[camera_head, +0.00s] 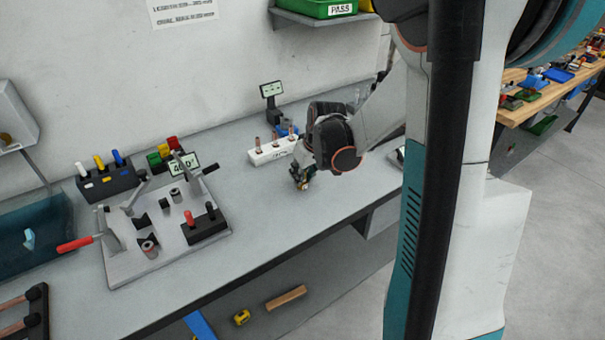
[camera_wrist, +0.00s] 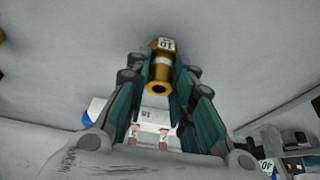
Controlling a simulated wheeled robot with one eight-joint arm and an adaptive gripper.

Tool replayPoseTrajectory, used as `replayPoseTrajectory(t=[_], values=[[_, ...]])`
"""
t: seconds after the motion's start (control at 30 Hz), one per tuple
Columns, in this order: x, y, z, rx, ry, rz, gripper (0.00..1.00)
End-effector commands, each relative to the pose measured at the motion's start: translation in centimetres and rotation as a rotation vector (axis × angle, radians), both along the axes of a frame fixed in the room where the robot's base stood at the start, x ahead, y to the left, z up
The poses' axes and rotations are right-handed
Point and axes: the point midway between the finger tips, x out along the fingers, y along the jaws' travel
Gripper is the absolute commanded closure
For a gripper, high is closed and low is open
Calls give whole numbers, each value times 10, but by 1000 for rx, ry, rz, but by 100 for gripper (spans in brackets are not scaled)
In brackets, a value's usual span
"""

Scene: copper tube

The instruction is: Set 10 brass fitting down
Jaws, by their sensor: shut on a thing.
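The brass fitting (camera_wrist: 159,72) is gold-coloured, with a white tag marked 10 and a dark round bore facing the wrist camera. My gripper (camera_wrist: 160,63) is shut on it, with a finger pad on each side. In the head view my gripper (camera_head: 301,176) points down over the grey bench, right of the middle. A small brass-coloured bit of the fitting (camera_head: 299,186) shows at its tips, close to the bench top. I cannot tell whether it touches the bench.
A white block (camera_head: 260,157) with several copper pieces stands just behind and left of my gripper. A metal fixture plate (camera_head: 160,255) with clamps, a red handle and posts lies to the left. Bench top (camera_head: 262,207) between them is clear. The bench's front edge is near.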

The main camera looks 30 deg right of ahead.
Motion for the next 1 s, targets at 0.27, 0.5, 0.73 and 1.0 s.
replayPoseTrajectory(t=[0.27, 0.5, 0.73, 1.0], values=[[0, 0, -3, 0, 0, 0, 58], [0, 0, -2, 0, 0, 0, 58], [-6, 0, 16, 0, 0, -1, 58], [-27, -1, 68, 0, 0, -1, 58]])
